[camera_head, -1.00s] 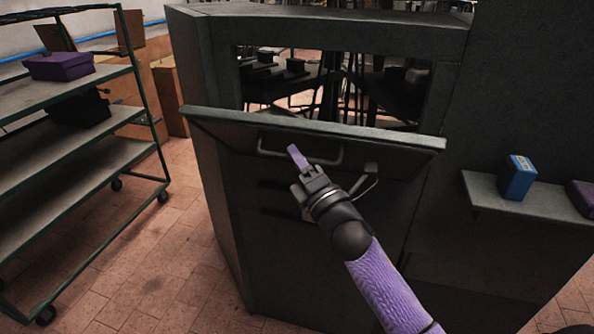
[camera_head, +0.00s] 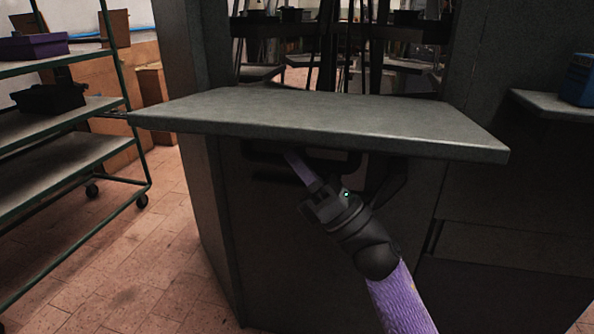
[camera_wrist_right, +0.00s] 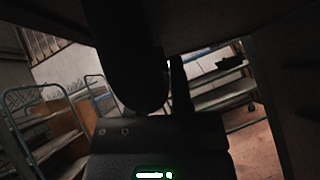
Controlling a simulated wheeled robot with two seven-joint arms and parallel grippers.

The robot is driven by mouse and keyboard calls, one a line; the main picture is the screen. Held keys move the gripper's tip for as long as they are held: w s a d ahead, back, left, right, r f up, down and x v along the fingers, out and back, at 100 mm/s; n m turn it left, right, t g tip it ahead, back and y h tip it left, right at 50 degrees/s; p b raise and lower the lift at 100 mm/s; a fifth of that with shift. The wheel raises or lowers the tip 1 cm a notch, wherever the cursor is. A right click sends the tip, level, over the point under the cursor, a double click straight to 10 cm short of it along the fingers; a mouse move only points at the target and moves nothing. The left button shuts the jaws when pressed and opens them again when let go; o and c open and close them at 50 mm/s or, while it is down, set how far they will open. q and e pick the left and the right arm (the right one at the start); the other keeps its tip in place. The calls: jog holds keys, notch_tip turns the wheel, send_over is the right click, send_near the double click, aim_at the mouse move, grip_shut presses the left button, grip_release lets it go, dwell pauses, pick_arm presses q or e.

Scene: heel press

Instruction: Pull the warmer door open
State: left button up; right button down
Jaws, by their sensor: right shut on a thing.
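The warmer door (camera_head: 320,118) is a grey flap folded down to nearly level in the head view, and the opening above it shows the inside of the warmer (camera_head: 330,60). Its dark bar handle (camera_head: 350,162) hangs under the door's front part. My right gripper (camera_head: 300,165) is under the door, shut on the handle; its purple finger reaches up to the bar, and the tips are partly hidden in shadow. In the right wrist view the dark handle bar (camera_wrist_right: 128,60) crosses close in front of the gripper. My left gripper is not in view.
A green-framed shelf cart (camera_head: 75,150) with a purple box (camera_head: 33,46) and a black bin (camera_head: 48,98) stands at the left. A small shelf (camera_head: 550,105) with a blue box (camera_head: 578,80) is at the right. Tiled floor is open at the lower left.

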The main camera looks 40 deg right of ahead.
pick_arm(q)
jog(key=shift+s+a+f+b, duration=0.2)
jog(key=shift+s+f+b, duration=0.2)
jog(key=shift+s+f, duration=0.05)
pick_arm(e)
jog(key=shift+f+n+y, duration=0.35)
jog(key=shift+n+y, duration=0.05)
jog(key=shift+n, duration=0.1)
jog(key=c, duration=0.8)
grip_release()
jog(key=shift+w, duration=0.1)
jog(key=shift+o, duration=1.1)
jog(key=shift+a, duration=0.1)
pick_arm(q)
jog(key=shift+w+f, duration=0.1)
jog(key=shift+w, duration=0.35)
pick_arm(e)
jog(key=shift+o, duration=0.2)
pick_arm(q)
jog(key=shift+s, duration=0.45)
pick_arm(e)
jog(key=v, duration=1)
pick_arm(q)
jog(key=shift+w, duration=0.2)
